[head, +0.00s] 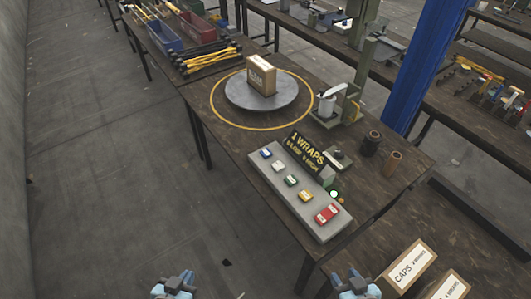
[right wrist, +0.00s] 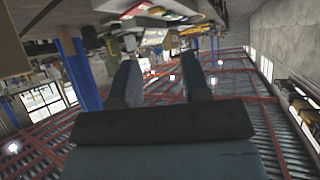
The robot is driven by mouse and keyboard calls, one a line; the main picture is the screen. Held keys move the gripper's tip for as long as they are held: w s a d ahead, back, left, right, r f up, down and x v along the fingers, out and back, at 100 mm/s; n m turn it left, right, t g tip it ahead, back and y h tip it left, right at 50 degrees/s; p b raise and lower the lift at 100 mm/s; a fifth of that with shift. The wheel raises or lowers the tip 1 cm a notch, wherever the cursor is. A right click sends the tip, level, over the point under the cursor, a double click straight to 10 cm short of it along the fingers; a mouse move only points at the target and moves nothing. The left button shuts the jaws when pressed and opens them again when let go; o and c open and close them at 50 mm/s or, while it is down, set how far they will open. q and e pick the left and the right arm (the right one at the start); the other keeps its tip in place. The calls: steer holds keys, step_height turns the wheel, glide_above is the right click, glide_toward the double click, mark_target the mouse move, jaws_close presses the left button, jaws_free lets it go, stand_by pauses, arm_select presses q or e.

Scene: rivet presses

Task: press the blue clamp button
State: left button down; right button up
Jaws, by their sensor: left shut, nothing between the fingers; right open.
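The blue button (head: 266,153) is at the far left end of a grey control panel (head: 316,225) on the wooden table. White (head: 278,166), green (head: 291,180), yellow (head: 305,195) and red (head: 327,214) buttons follow along the panel toward the near end. My left gripper (head: 176,284) is shut and empty at the bottom edge of the head view, well short of the panel. My right gripper (head: 355,285) is at the bottom, right of the left one and below the panel's near end. In the right wrist view its fingers (right wrist: 160,85) are apart with nothing between them.
A sign (head: 307,150) reading "1 WRAPS" stands behind the panel. A turntable (head: 240,97) carries a cardboard box (head: 261,75). A small press (head: 340,103) and dark cylinders (head: 371,143) stand at the right.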

steer(key=shift+a+r, duration=0.1)
steer(key=c, duration=0.8)
steer(key=shift+s+f, duration=0.1)
steer(key=shift+f, duration=0.1)
stand_by(0.9)
